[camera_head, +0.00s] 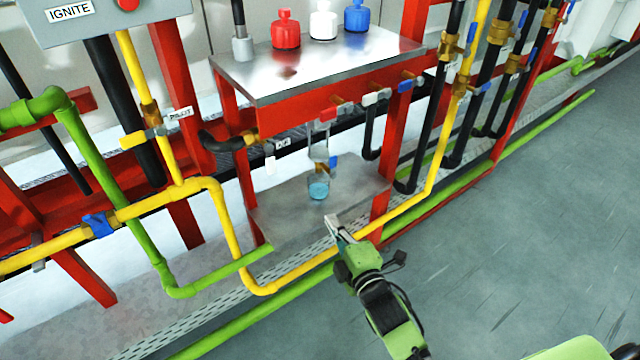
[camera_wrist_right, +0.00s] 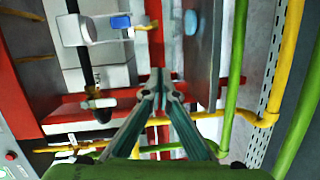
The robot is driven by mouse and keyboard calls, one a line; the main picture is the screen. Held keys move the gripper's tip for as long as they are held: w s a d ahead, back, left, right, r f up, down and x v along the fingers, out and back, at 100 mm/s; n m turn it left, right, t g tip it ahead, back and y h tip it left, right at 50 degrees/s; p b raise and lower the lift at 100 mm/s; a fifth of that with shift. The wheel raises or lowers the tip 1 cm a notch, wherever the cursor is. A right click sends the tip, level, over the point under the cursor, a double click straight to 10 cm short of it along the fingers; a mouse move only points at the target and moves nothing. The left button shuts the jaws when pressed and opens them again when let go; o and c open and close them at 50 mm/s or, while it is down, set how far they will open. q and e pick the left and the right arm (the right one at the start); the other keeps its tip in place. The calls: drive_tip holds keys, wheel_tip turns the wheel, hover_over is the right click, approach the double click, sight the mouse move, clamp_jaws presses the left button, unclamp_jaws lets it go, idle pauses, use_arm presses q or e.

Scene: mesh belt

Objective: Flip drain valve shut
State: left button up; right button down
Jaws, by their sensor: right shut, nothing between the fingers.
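The drain valve's blue handle (camera_head: 333,162) sits at the bottom of a clear glass tube (camera_head: 318,140) under the red-framed bench. In the right wrist view the blue handle (camera_wrist_right: 121,22) shows at the top, beside a brass fitting (camera_wrist_right: 146,27). A small beaker of blue liquid (camera_head: 318,188) stands on the lower shelf below it. My right gripper (camera_head: 333,220) is in front of the shelf edge, lower than the valve and apart from it. Its fingers (camera_wrist_right: 161,82) are together and empty. My left gripper is not in view.
Red, white and blue bottles (camera_head: 322,22) stand on the metal bench top (camera_head: 340,68). A yellow pipe (camera_head: 300,275) and a green pipe (camera_head: 270,318) run low in front of the shelf. More pipes stand on both sides. The grey floor (camera_head: 500,240) at right is clear.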

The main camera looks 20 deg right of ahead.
sight(333, 168)
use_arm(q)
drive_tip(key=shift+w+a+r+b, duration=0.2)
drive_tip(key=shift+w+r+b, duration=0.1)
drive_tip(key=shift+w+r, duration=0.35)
use_arm(e)
drive_tip(key=shift+n+t, duration=0.7)
drive_tip(key=r, duration=0.5)
drive_tip(key=shift+w+a+r, duration=0.1)
drive_tip(key=shift+w+a, duration=0.1)
drive_tip(key=shift+w, duration=0.2)
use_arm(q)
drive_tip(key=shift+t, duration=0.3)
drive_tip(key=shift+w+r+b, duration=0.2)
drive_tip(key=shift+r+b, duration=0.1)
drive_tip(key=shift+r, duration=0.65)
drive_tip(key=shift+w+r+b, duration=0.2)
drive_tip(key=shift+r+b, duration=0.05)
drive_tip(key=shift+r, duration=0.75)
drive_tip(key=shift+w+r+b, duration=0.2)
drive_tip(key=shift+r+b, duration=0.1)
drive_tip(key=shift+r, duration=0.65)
use_arm(e)
drive_tip(key=w+d, duration=0.2)
drive_tip(key=w, duration=0.9)
drive_tip(key=shift+w+d, duration=0.15)
drive_tip(key=shift+d, duration=0.2)
drive_tip(key=shift+w, duration=0.15)
